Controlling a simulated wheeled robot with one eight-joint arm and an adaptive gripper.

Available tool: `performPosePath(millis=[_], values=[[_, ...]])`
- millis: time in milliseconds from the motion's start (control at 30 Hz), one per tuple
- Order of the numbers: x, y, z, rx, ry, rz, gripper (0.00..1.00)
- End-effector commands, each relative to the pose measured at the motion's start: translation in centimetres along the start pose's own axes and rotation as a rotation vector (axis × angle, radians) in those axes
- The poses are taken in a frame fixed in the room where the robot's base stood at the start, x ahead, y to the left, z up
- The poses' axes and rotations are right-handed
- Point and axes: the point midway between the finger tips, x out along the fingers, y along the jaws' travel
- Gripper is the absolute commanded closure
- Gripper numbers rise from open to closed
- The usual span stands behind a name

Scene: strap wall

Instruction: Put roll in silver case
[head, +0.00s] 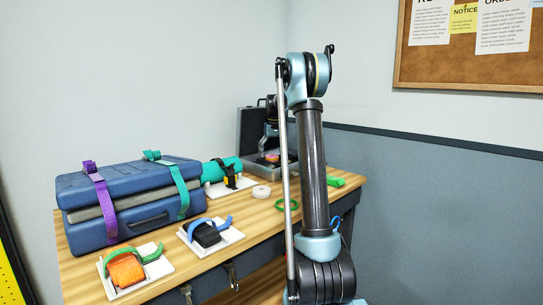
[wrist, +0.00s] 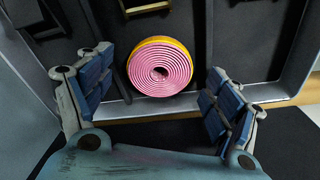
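A rolled strap, pink with an orange outer layer, shows as a spiral in the wrist view (wrist: 160,68). It rests inside the open case, close to one wall. The case has a dark lining and a pale silver rim (wrist: 132,110); in the head view its raised dark lid (head: 250,128) stands at the back of the table. My gripper (wrist: 158,82) is open, with its two blue-padded fingers apart on either side of the roll and no visible contact. In the head view the gripper is at the case, partly hidden behind my arm.
A blue strapped case (head: 130,212) fills the table's left side. White boards with straps (head: 137,268) (head: 210,235) lie along the front. A teal roll (head: 222,168), a whitish ring (head: 261,192) and a green ring (head: 287,204) lie between. Walls close in behind.

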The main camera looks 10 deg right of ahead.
Motion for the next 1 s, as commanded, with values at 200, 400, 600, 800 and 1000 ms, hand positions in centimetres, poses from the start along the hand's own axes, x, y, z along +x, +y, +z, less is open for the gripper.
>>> performPosePath(millis=[200, 400, 600, 800, 1000], values=[[0.0, 0.0, 0.0, 0.000, 0.000, 0.000, 0.16], [-1.0, 0.0, -0.1, 0.000, 0.000, 0.000, 0.16], [-4.3, 0.0, -0.1, 0.000, 0.000, 0.000, 0.16], [-8.3, 0.0, -0.1, 0.000, 0.000, 0.000, 0.16], [-11.4, 0.0, -0.2, -0.001, 0.000, 0.000, 0.16]])
